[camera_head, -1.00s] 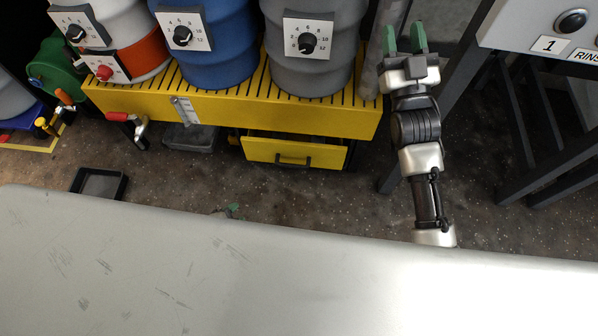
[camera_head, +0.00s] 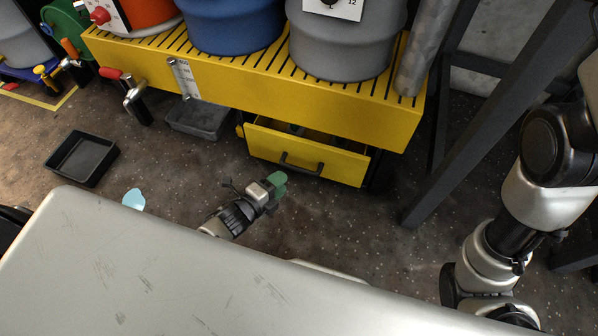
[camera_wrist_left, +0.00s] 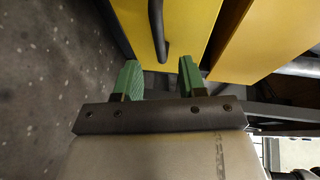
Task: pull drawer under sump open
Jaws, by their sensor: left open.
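The yellow sump (camera_head: 262,93) is a slatted platform bearing drums. Under it, the yellow drawer (camera_head: 330,161) stands partly open, with some of its dark inside showing above the front. Its dark bar handle (camera_head: 301,166) is on the front face. My left gripper (camera_head: 279,181) has green fingers and is low in front of the drawer, just short of the handle. In the left wrist view its fingers (camera_wrist_left: 159,76) are open and empty, and the handle (camera_wrist_left: 158,30) lies beyond the tips, roughly in line with the gap. My right gripper is out of view.
A black tray (camera_head: 58,158) and a grey tray (camera_head: 203,120) lie on the floor. A valve with a red handle (camera_head: 112,74) sticks out from the sump's left. Dark stand legs (camera_head: 478,130) rise right of the drawer. A light-blue patch (camera_head: 134,199) lies near my base.

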